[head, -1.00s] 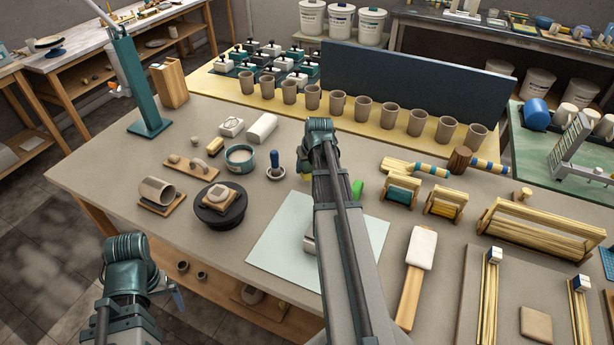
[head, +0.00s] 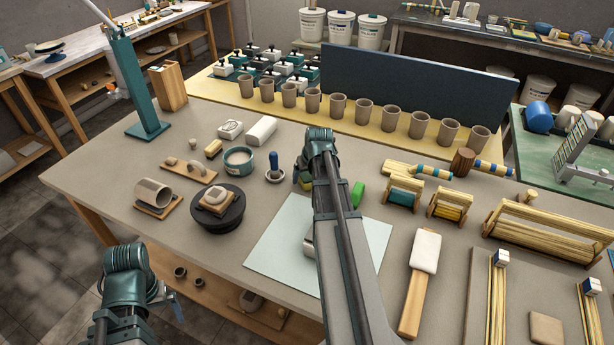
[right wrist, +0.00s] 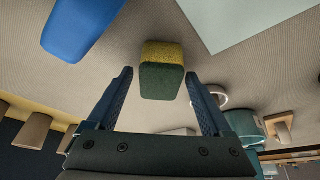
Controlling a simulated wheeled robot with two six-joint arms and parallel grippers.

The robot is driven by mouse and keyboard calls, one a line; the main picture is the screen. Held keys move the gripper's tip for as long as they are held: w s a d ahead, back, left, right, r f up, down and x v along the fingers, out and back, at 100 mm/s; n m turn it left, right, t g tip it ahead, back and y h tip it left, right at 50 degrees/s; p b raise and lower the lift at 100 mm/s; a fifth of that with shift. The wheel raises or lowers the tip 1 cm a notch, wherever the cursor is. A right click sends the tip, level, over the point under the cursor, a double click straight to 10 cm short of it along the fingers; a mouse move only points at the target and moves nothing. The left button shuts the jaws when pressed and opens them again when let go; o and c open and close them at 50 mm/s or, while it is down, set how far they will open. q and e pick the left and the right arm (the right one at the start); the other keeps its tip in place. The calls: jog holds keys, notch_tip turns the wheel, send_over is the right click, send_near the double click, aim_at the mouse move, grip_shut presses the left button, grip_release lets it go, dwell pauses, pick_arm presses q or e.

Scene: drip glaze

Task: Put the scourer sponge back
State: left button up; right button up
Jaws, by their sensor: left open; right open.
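The scourer sponge (right wrist: 162,72), a small block with a yellow part and a dark green part, lies on the table in the right wrist view. My right gripper (right wrist: 158,84) is open, with one fingertip to each side of the sponge in that view. Gaps show between sponge and fingers, and I cannot tell how far below the fingertips it is. In the head view my right arm hides most of this spot; a bit of yellow-green (head: 304,182) shows beside the arm. My left gripper (head: 176,305) hangs open and empty off the table's front left edge.
A blue object (right wrist: 82,27) lies near the sponge in the right wrist view. In the head view a green object (head: 357,193) lies right of my arm. A teal tub (head: 238,160), a blue-handled tool (head: 274,164) and a pale mat (head: 272,248) are close by.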

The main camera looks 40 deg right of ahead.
jog(key=shift+p+v, duration=0.75)
jog(key=p+v, duration=1)
jog(key=v, duration=0.1)
jog(key=shift+w+f, duration=0.15)
jog(key=shift+w, duration=0.05)
jog(key=b+x, duration=1.1)
jog(key=x, duration=0.1)
jog(key=shift+f, duration=0.15)
jog(key=shift+s+r, duration=0.1)
jog(key=shift+r, duration=0.15)
